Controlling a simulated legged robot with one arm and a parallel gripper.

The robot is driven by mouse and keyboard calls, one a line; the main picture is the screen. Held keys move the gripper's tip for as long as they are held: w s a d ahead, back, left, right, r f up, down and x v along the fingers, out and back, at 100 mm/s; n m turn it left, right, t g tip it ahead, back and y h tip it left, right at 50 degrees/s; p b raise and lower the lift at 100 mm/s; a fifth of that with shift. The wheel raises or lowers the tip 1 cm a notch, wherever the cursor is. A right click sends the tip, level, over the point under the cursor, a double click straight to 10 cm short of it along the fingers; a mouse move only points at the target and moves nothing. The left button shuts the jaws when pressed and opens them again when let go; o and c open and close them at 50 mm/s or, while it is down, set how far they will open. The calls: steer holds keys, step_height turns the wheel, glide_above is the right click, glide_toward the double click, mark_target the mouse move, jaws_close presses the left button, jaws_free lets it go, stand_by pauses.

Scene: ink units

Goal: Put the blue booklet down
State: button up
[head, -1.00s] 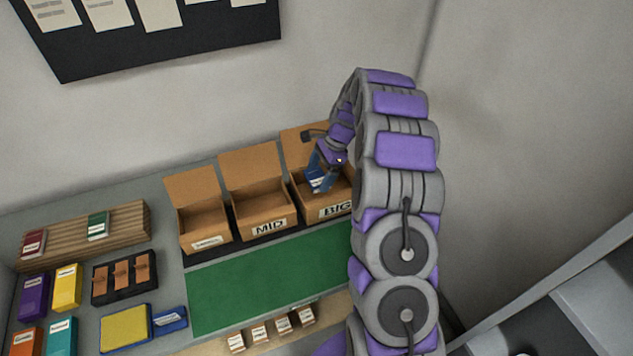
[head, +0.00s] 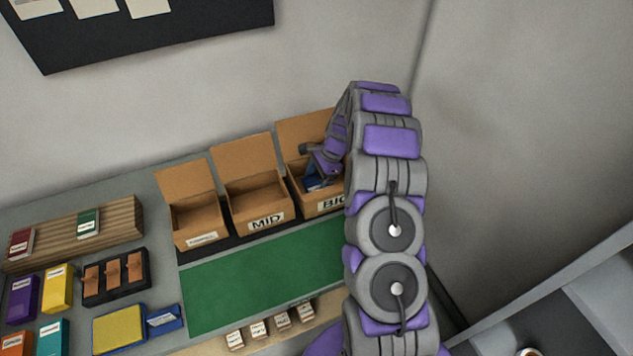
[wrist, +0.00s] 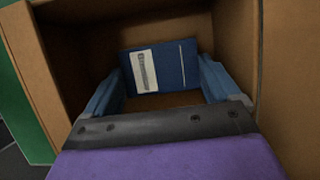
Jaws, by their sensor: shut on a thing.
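The blue booklet (wrist: 170,72) has a white label and a thin pale line. In the wrist view it lies between the two blue fingers of my gripper (wrist: 159,78), which is shut on it by its side edges. In the head view my gripper (head: 314,182) reaches down into the open cardboard box marked BIG (head: 327,203), with the booklet low inside the walls. The wrist view shows the box's brown inner walls (wrist: 75,40) around it. I cannot tell whether the booklet touches the box floor. My arm hides the box's right side in the head view.
The MID box (head: 252,205) and a smaller open box (head: 196,222) stand to the left. A green mat (head: 262,278) lies clear in front. Coloured boxes, a yellow-topped pad (head: 118,328) and a wooden rack (head: 60,236) are at the left.

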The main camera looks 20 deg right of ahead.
steer(key=shift+d, duration=0.4)
steer(key=o, duration=0.8)
steer(key=shift+c, duration=0.2)
steer(key=shift+a, duration=0.4)
steer(key=shift+r, duration=0.2)
steer(key=d+p+v, duration=0.1)
steer(key=p+v, duration=0.2)
steer(key=v, duration=0.8)
steer(key=s+a+r+n, duration=0.5)
steer(key=s+a+r, duration=0.2)
steer(key=a+r, duration=0.25)
steer(key=s+a+r+n+g+h, duration=0.15)
steer(key=s+a+r+n, duration=0.35)
steer(key=s, duration=0.5)
steer(key=s+n+h, duration=0.1)
steer(key=s+n, duration=0.1)
steer(key=s, duration=0.6)
steer(key=s+a+r+n+h, duration=0.1)
steer(key=s+n, duration=0.2)
steer(key=s, duration=0.5)
steer(key=s+a+r+n+h, duration=0.1)
steer(key=s+n, duration=0.2)
steer(key=s, duration=0.6)
steer(key=shift+a+r, duration=0.2)
steer(key=shift+a, duration=0.05)
